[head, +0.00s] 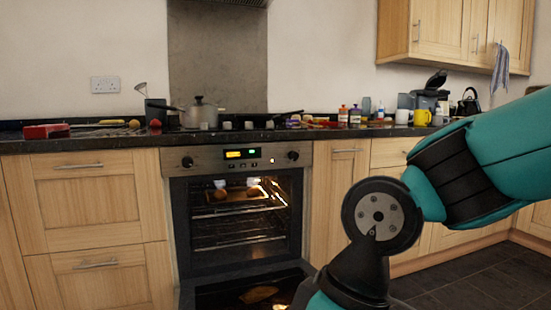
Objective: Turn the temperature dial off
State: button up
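The oven (237,215) is built into the cabinets at the middle of the head view. Its control strip has a left dial (187,162) and a right dial (293,156), both black and round, with a lit display (242,153) between them. I cannot tell from their markings which one is the temperature dial or where either points. The oven light is on. My teal and black arm fills the right side and runs out at the bottom edge. My gripper is not in view.
The oven door (215,294) hangs open at the bottom, low in front of the oven. A tray (237,196) with food is inside. A pot (200,113) and several small items stand on the dark worktop (90,143). Tiled floor shows at right.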

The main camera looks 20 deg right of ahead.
aim_at(293, 155)
jog(key=u, duration=0.3)
jog(key=i, duration=1)
